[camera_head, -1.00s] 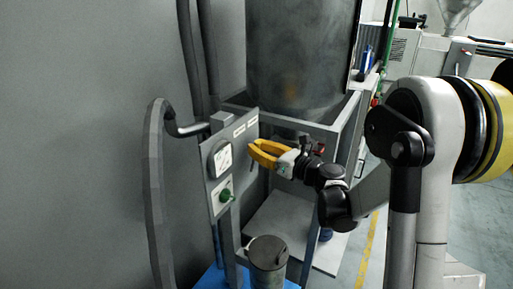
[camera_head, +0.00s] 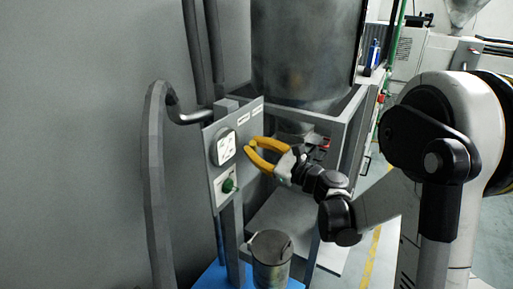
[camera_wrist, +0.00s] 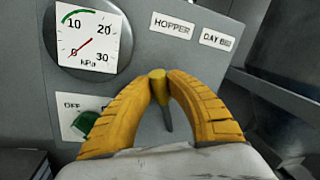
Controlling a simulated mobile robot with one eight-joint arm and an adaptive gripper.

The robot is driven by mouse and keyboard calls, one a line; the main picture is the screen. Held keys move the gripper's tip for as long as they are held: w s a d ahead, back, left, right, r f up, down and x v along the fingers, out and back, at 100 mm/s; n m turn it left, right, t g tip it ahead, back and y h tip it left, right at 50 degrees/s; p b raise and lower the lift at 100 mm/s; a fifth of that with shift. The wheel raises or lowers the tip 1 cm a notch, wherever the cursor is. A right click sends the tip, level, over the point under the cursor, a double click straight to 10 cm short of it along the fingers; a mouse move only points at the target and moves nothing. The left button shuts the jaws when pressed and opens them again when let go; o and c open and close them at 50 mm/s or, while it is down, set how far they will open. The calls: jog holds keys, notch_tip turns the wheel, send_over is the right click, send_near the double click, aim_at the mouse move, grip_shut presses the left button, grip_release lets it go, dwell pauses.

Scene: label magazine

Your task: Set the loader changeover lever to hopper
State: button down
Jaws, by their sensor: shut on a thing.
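The changeover lever (camera_wrist: 158,92) has a yellow knob and a thin dark shaft running down from it. It is on a grey panel (camera_head: 212,178), below a HOPPER label (camera_wrist: 172,25) and a DAY BIN label (camera_wrist: 216,40). The knob leans slightly left and appears nearer the HOPPER label. My gripper (camera_wrist: 160,85) has yellow ribbed fingers, with the tips shut on the knob from both sides. In the head view my gripper (camera_head: 247,147) reaches the panel from the right, and the lever is hidden there.
A pressure gauge (camera_wrist: 88,42) reads near 0 at the panel's left. A green knob (camera_wrist: 86,125) marked OFF is below it. A curved grey hose (camera_head: 157,190) is left of the panel. A large drum (camera_head: 305,60) stands behind. A canister (camera_head: 270,262) stands below.

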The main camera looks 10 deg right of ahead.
jog(key=shift+s+a+f+n+b, duration=0.5)
jog(key=shift+n+b, duration=0.1)
jog(key=shift+n, duration=0.4)
jog(key=c, duration=1.3)
grip_release()
jog(key=v, duration=1.2)
jog(key=shift+f, duration=0.15)
